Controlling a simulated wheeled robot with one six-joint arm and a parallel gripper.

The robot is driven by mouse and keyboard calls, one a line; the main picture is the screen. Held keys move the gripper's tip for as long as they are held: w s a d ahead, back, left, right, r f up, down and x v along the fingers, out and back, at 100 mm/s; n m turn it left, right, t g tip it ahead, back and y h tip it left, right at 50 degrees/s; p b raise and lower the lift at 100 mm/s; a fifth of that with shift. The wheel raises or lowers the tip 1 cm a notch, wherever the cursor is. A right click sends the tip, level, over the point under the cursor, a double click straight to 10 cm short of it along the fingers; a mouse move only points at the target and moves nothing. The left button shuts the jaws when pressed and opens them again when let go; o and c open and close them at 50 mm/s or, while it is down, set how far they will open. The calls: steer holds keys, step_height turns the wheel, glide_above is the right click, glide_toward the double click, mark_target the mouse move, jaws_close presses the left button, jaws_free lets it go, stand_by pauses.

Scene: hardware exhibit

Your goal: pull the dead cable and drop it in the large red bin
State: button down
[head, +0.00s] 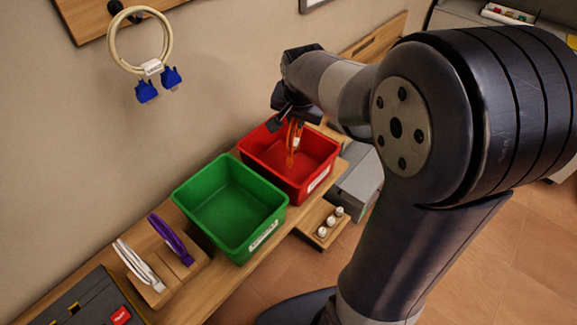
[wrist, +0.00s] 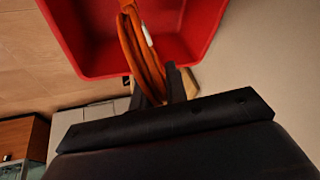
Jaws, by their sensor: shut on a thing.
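My gripper (head: 285,115) is shut on an orange cable (head: 293,145) and holds it hanging at the red bin (head: 318,176). The coiled orange cable also shows in the wrist view (wrist: 140,48), gripped between the dark fingers (wrist: 165,86), with a small white tag on it. The red bin also shows in the wrist view (wrist: 92,62), and the cable hangs over its opening. In the head view the cable's lower end appears within the bin's outline; I cannot tell whether it touches the bottom.
A green bin (head: 262,240) stands left of the red one on a wooden shelf (head: 222,290). A beige cable (head: 112,45) with blue plugs hangs on the wall. A small tray (head: 322,231) holds white pieces.

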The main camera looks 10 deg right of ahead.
steer(key=shift+f, duration=0.55)
steer(key=c, duration=1.3)
jaws_free()
steer(key=v, duration=1.1)
steer(key=shift+b, duration=0.4)
steer(key=shift+f, duration=0.1)
